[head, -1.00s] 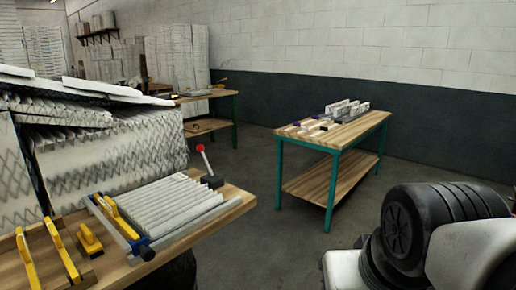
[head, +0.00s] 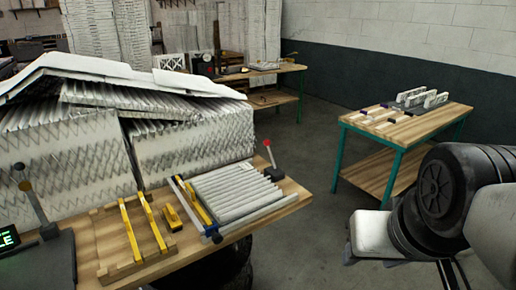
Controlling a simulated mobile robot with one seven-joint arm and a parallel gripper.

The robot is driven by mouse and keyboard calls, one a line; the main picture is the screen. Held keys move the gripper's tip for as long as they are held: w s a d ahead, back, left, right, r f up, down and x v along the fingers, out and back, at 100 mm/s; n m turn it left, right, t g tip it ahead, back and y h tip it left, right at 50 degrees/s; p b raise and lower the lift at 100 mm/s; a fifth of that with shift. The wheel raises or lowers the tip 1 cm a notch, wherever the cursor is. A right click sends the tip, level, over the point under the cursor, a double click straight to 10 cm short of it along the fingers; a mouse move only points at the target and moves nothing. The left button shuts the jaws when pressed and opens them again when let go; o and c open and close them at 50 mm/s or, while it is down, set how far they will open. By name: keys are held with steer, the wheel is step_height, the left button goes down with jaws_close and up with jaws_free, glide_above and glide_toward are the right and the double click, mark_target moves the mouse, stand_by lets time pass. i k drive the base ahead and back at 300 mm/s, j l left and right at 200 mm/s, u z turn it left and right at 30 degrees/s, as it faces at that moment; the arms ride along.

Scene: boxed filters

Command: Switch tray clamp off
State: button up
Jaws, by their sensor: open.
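A lever with a red knob (head: 268,144) stands up from a dark base at the back right corner of the near workbench. It is beside a pleated filter (head: 235,195) lying in a clamp frame with blue corners and a yellow bar (head: 195,203). A second lever with a dark knob (head: 28,190) stands on a dark box at the left edge, near a partly cut-off green lit display (head: 8,239). I cannot tell from the picture which lever works the clamp.
Wooden workbench (head: 150,270) carries yellow-barred jig (head: 130,232). Large pleated filter stacks (head: 195,145) stand behind it. A green-legged table (head: 425,128) with small parts stands right. Open grey floor (head: 310,220) lies between bench and table.

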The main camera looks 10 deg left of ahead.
mark_target(267, 143)
steer(key=u, duration=1.05)
steer(key=z, duration=0.65)
steer(key=i+l+u, duration=0.15)
steer(key=i+l, duration=0.25)
steer(key=i, duration=0.15)
steer(key=i+l+u, duration=0.2)
steer(key=i+l, duration=0.25)
steer(key=i, duration=0.1)
